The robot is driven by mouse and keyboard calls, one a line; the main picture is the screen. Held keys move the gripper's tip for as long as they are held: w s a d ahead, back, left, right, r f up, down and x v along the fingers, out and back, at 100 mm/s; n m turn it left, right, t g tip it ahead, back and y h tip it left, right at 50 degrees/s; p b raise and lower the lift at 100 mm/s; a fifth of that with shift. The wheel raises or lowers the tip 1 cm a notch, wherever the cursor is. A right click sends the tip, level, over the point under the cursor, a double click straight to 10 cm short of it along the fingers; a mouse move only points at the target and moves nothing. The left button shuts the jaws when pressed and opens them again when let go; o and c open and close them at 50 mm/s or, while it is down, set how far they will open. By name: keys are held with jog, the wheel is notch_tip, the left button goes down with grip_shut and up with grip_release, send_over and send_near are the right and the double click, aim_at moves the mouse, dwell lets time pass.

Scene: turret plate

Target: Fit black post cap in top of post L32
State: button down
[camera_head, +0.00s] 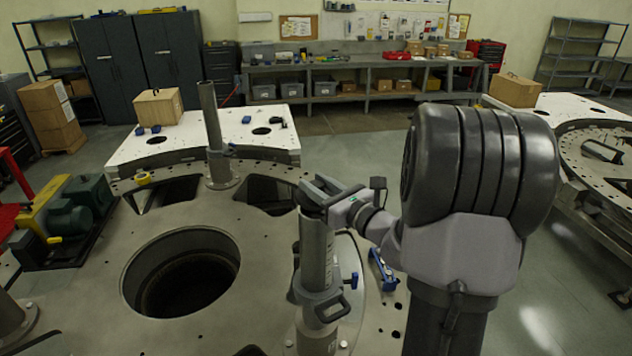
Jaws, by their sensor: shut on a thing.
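My gripper (314,192) is at the top of a grey upright post (317,245) right of centre, which has a clamp collar with a handle low on it. The gripper is shut on a dark piece, the black post cap (312,211), which is mostly hidden by the fingers. The cap is right at the post's top end; I cannot tell whether it is seated in it or just above. No label L32 is readable on the post. A second grey post (211,130) stands farther back on the plate.
The round metal turret plate (85,265) has a large central hole (181,285) and several cut-outs. A blue tool (382,268) lies right of the near post. A green and yellow machine (75,220) stands at left.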

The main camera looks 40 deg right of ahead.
jog(key=shift+w+f+b, duration=0.2)
jog(key=shift+f+b, duration=0.15)
jog(key=shift+f, duration=0.75)
jog(key=shift+s+r, duration=0.15)
jog(key=shift+s, duration=0.15)
jog(key=shift+w, duration=0.1)
jog(key=shift+w, duration=0.1)
jog(key=shift+f+b, duration=0.6)
jog(key=shift+b, duration=0.25)
jog(key=c, duration=1.3)
grip_release()
